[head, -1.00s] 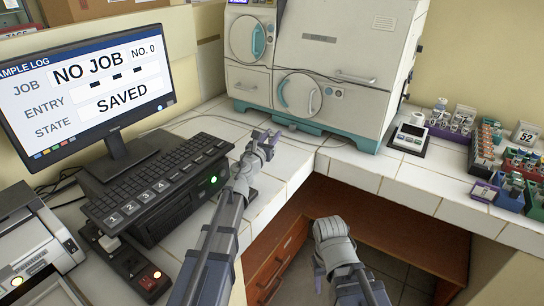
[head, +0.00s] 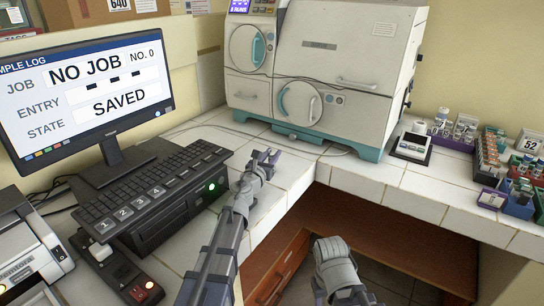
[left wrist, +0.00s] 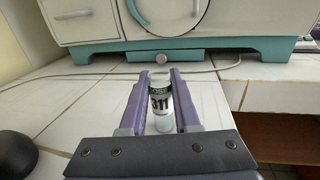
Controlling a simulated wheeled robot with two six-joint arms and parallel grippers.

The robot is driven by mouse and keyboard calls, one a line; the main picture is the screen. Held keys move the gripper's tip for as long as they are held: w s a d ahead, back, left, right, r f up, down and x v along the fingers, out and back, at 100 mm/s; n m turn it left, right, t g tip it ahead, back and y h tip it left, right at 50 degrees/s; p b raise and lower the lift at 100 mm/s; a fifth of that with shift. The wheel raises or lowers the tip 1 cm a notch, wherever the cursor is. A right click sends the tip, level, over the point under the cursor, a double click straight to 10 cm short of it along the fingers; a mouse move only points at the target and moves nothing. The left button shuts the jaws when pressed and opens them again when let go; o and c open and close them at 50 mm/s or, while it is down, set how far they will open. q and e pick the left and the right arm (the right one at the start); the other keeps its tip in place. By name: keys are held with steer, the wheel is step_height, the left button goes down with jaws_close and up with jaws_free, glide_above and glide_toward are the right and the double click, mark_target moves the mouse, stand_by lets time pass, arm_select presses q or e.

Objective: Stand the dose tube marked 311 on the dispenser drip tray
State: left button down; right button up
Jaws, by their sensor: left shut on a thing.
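The dose tube marked 311 (left wrist: 160,100) is a small clear vial with a dark cap band and a white label. It is upright between the purple fingers of my left gripper (left wrist: 161,88), which is shut on it. In the head view my left gripper (head: 267,156) is over the white tiled counter, in front of the incubator; the tube is too small to make out clearly there. My right arm shows at the bottom of the head view, but its fingers are not visible. I cannot identify the dispenser or its drip tray in these views.
The incubator (head: 318,65) stands at the back. A keyboard (head: 150,190) and monitor (head: 85,95) are at the left. A small device with a display (head: 411,143) stands right of the incubator, near racks of vials (head: 490,160). The counter around my left gripper is mostly clear.

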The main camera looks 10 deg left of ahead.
arm_select(q)
steer(key=c, duration=0.6)
jaws_free()
steer(key=shift+c, duration=0.2)
steer(key=shift+r, duration=0.1)
